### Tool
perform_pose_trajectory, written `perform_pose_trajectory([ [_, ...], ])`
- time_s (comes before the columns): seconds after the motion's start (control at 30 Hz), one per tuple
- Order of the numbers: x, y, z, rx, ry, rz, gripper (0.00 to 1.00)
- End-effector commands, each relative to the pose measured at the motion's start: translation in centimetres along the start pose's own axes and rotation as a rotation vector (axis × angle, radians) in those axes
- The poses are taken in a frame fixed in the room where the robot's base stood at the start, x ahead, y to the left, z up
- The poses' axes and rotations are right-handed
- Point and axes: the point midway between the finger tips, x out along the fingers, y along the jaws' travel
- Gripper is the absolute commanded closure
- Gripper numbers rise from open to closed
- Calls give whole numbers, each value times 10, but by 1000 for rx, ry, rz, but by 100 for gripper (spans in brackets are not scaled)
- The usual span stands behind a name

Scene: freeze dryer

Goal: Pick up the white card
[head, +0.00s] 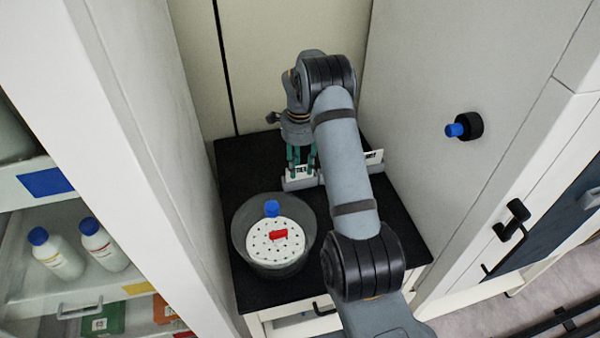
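A white card (301,170) with dark lettering, partly covered, stands upright in a light grey holder (299,184) at the back of the black tabletop. Another white lettered card (374,157) shows just right of my arm; my arm hides what lies between them. My gripper (301,169) points down at the left card, with its teal fingers apart on either side of the lettering. The fingers look open; whether they touch the card is too small to tell.
A grey round vessel (238,232) with a white perforated lid (262,248), a red piece and a blue cap stands in front on the black tabletop (243,165). Pale walls close in on both sides. A black knob with a blue end (463,127) sticks out at right.

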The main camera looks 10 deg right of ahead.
Motion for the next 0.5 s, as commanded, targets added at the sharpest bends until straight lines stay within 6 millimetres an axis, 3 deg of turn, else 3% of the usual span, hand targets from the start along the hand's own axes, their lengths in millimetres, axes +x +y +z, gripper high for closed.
perform_pose_trajectory([
  [0.2, 19, 0, 0, -1, 0, -1, 67],
  [0.4, 20, -1, 0, 0, 0, -2, 67],
  [0.5, 20, -1, 0, 0, 0, -2, 72],
])
